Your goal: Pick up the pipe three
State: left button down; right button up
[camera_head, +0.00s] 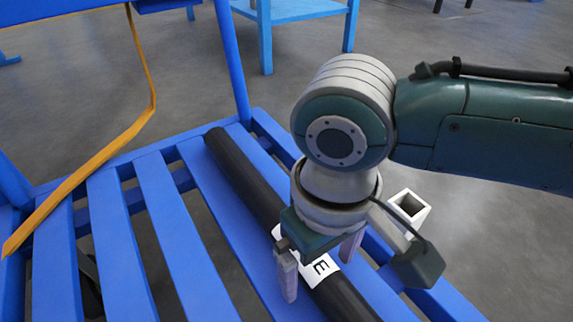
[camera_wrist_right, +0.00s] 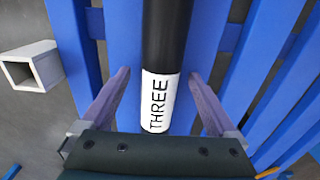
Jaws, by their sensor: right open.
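Pipe three is a long black pipe (camera_head: 243,178) lying slantwise on a blue slatted rack (camera_head: 165,215). Its white label (camera_wrist_right: 157,100) reads "THREE" in the wrist view. In the head view my right gripper (camera_head: 318,277) is over the label and partly hides it. In the wrist view the open fingers of my right gripper (camera_wrist_right: 160,75) stand on either side of the pipe (camera_wrist_right: 180,30), with a gap on each side. My left gripper is not in view.
A white square hollow tube (camera_head: 408,206) stands out beside the rack, right of my gripper. Blue uprights rise at the rack's left and far side, with a yellow-orange strip (camera_head: 95,170) between them. A light-blue table (camera_head: 290,10) stands behind on grey floor.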

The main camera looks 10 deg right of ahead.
grip_shut()
dwell(0.6)
jog(key=shift+w+r, duration=0.1)
